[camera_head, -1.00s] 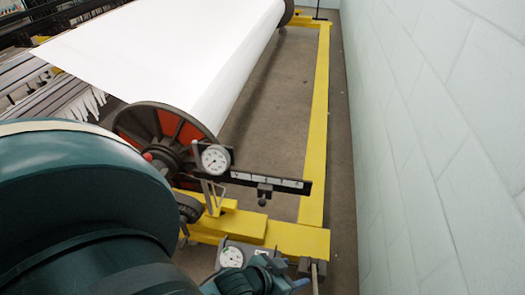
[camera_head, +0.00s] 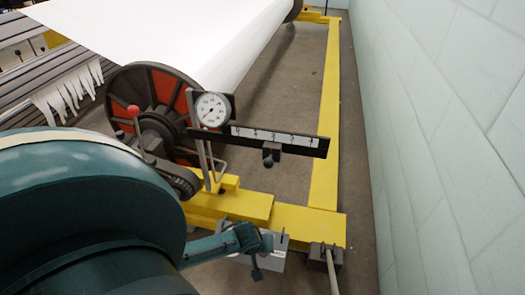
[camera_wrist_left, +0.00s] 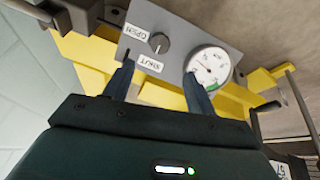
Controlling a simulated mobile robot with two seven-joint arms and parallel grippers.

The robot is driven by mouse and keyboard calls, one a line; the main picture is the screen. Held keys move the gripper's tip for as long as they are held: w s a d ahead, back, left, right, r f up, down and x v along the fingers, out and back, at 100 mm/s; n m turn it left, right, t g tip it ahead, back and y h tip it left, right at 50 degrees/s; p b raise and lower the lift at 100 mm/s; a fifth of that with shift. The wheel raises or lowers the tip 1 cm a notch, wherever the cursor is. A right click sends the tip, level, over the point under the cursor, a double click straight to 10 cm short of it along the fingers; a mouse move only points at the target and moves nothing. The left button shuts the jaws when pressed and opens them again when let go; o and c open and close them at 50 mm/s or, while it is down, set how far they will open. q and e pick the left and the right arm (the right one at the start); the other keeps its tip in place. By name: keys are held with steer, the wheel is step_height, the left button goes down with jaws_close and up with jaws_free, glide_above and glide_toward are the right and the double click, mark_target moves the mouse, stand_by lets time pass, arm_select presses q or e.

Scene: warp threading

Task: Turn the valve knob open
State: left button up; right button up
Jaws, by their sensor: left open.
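The valve knob (camera_wrist_left: 159,42) is a small dark round knob on a grey panel (camera_wrist_left: 190,28) in the left wrist view. White labels reading OPEN (camera_wrist_left: 138,32) and SHUT (camera_wrist_left: 150,63) sit beside it. Its pointing direction is too small to tell. A round white gauge (camera_wrist_left: 208,66) with a green band is on the same panel. My left gripper (camera_wrist_left: 158,75) is open and empty, its fingertips just short of the knob, not around it. My right gripper is not in view.
A yellow frame (camera_head: 324,150) runs along the floor beside a pale block wall (camera_head: 440,130). A dial (camera_head: 212,109) and black scale beam (camera_head: 270,140) stand above the panel. A white warp roll (camera_head: 235,60) with a red-and-dark flange lies behind.

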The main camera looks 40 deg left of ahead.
arm_select(q)
steer(key=b+x, duration=0.5)
steer(key=x, duration=0.5)
steer(key=shift+f+b, duration=0.15)
steer(key=shift+b, duration=0.2)
steer(key=shift+w+a+f+b, duration=0.1)
steer(key=shift+w+f+b, duration=0.2)
steer(key=shift+f, duration=0.25)
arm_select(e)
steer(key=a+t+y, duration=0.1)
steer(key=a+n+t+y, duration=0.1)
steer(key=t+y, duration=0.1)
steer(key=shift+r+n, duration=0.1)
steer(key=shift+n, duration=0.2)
arm_select(q)
steer(key=c, duration=1)
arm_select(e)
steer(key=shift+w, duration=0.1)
